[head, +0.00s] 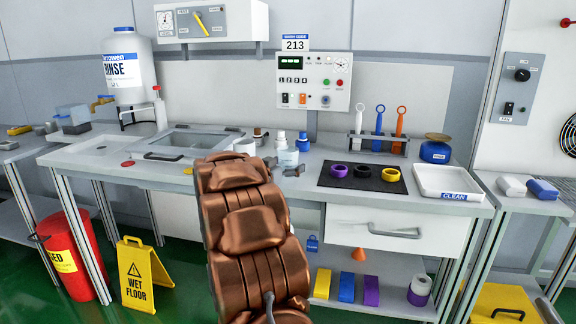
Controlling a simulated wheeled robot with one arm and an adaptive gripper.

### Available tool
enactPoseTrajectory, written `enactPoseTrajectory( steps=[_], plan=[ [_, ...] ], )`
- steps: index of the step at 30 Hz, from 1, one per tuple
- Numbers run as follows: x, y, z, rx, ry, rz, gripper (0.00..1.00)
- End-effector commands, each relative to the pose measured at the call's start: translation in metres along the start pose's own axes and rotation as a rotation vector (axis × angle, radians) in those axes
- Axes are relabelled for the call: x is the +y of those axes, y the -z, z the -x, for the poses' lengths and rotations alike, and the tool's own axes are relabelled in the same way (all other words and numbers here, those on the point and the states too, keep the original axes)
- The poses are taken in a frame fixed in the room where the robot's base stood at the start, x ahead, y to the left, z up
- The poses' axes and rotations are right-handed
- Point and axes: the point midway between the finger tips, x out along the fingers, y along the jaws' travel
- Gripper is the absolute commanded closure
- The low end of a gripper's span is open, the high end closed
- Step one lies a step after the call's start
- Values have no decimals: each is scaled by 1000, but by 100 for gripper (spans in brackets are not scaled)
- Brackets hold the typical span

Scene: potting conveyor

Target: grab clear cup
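A pale, see-through cup-like vessel (288,158) stands on the bench just right of my raised arm; it looks like the clear cup, but it is small and partly overlapped by nearby things. My copper-coloured arm rises from the bottom centre and hides part of the bench. Grey finger parts of my gripper (281,168) show beside the arm's top, close in front of the vessel. Whether they touch it or close on it cannot be seen.
A white cylinder (245,146) and another blue-capped bottle (303,141) stand close by. To the right are a black mat (362,185) with coloured rings, a rack (378,139) with tools and a white tray (447,179).

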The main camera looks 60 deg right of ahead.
Motion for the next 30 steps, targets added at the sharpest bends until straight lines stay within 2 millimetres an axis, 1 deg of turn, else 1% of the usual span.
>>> enactPoseTrajectory(
  steps=[1,2,19,30],
  plan=[
    [0,0,0,0,0,0,12],
    [0,0,0,0,0,0,15],
    [0,0,0,0,0,0,75],
    [0,1,0,1,0,0,76]
  ],
)
